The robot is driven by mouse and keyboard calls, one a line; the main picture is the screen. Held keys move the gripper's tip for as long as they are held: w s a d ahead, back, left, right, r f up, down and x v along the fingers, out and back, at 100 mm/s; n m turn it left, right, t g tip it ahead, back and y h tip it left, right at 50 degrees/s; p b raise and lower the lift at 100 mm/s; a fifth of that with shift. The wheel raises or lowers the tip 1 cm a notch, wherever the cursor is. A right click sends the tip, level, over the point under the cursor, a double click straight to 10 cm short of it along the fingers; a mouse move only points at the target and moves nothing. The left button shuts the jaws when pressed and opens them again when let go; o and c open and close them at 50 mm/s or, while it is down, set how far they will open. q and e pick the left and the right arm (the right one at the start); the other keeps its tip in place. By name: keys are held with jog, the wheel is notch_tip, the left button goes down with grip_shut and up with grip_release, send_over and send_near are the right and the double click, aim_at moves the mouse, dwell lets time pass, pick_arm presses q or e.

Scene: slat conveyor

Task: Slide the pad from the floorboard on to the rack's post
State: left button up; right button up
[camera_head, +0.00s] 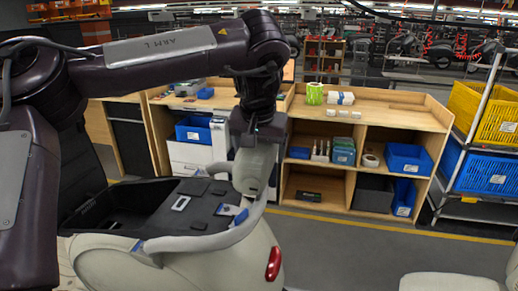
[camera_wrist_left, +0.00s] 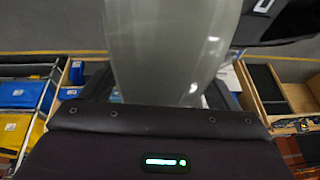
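My left arm reaches in from the left, and its gripper (camera_head: 258,135) points down over the right edge of a pale vehicle body. A smooth grey-green rounded piece (camera_head: 255,168) is directly below it; it fills the upper middle of the left wrist view (camera_wrist_left: 170,50). A metal rack with a slanted-looking post (camera_head: 487,105) stands at the far right. My right gripper is not in view.
A grey rail (camera_head: 190,241) curves around the panel. A wooden shelf bench (camera_head: 385,110) with bins stands behind. The rack holds a yellow crate (camera_head: 490,115) and a blue crate (camera_head: 485,170). Open floor (camera_head: 350,250) lies between vehicle and rack; a pale rounded shape (camera_head: 450,282) is at bottom right.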

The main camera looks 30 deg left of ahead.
pick_arm(q)
jog(key=b+v, duration=0.1)
jog(key=v, duration=0.7)
jog(key=shift+f, duration=0.15)
